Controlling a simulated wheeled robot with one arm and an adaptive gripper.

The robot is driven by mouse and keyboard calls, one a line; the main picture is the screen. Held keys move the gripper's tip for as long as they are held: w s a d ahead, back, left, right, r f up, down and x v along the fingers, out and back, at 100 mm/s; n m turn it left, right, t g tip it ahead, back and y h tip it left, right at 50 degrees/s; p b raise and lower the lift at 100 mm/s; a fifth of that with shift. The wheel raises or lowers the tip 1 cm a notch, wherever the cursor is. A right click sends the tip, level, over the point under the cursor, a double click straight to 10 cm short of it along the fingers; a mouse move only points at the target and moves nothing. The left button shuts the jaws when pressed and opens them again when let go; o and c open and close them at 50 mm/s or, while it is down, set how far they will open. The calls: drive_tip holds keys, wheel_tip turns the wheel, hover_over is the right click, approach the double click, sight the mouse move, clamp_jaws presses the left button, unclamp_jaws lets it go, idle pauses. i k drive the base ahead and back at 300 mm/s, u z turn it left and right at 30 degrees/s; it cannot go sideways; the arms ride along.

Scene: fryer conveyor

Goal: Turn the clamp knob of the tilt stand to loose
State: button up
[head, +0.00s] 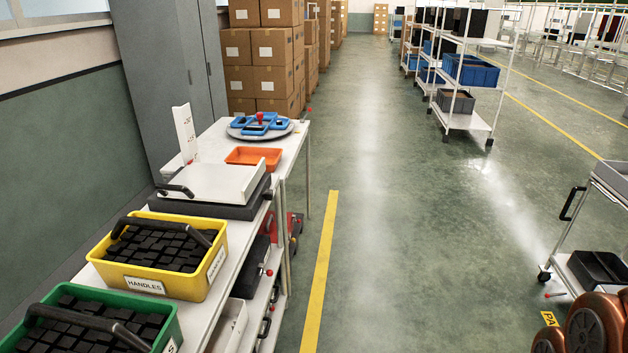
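What looks like the tilt stand is on the white bench at the left: a white tray-like plate (216,181) over a black base (222,210). A white upright plate with small red marks (185,132) rises at its far left. A black curved handle (175,189) shows at its left side. A small dark part (268,194) sits at the right end of the base. Which part is the clamp knob, and how it is set, I cannot tell. My gripper is not in view.
A yellow bin labelled HANDLES (195,285) and a green bin (165,335) stand nearer on the bench. An orange tray (253,157) and a round grey plate with blue parts (262,127) stand beyond.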

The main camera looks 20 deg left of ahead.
sight(268, 195)
drive_tip(key=u, duration=0.3)
drive_tip(key=i, duration=1)
drive_tip(key=u, duration=1)
drive_tip(key=i, duration=0.3)
drive_tip(key=u, duration=0.15)
